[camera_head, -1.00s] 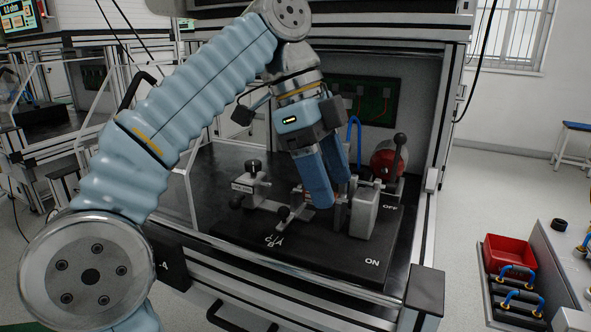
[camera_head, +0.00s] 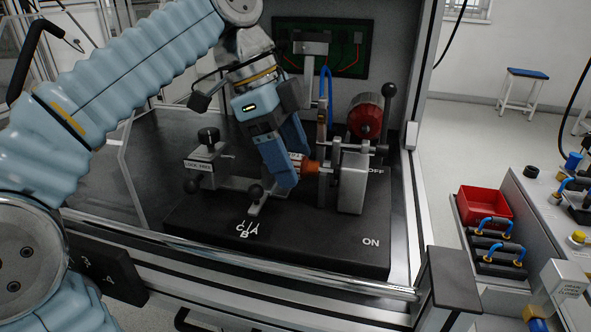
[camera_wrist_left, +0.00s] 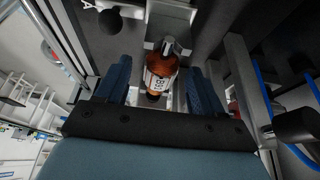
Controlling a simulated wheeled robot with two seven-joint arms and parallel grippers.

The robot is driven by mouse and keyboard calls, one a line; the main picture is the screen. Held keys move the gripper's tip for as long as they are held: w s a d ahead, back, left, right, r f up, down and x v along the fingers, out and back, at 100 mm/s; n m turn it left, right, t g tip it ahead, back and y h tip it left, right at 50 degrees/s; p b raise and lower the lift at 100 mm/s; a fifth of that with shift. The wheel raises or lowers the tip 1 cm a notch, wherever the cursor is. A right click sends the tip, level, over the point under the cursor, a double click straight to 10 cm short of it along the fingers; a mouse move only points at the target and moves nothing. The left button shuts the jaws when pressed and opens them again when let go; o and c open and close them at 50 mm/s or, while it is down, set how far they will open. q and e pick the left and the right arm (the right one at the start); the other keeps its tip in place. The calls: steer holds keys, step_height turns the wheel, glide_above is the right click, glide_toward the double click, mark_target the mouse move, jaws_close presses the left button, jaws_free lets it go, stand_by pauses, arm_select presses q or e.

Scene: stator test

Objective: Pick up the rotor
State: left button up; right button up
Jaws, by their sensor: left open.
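The rotor (camera_head: 310,167), a copper-orange cylinder with a pale printed label, sits in the test fixture (camera_head: 190,215), beside an upright grey block (camera_head: 351,182). My left gripper (camera_head: 290,168) is open, with its blue fingers pointing down at the rotor's left part and hiding some of it. In the left wrist view the rotor (camera_wrist_left: 160,70) lies between the two spread fingers, with a gap visible on each side. My right gripper is not in view.
A clamp with a black knob (camera_head: 208,136) stands left of the rotor. A red cylinder (camera_head: 366,116) and a black-knobbed lever (camera_head: 389,92) stand behind right. A red bin (camera_head: 485,204) sits at the far right. The fixture's front plate is clear.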

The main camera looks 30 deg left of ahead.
arm_select(q)
steer(key=shift+d+f, duration=0.1)
steer(key=shift+f, duration=0.05)
steer(key=shift+c, duration=0.2)
jaws_close()
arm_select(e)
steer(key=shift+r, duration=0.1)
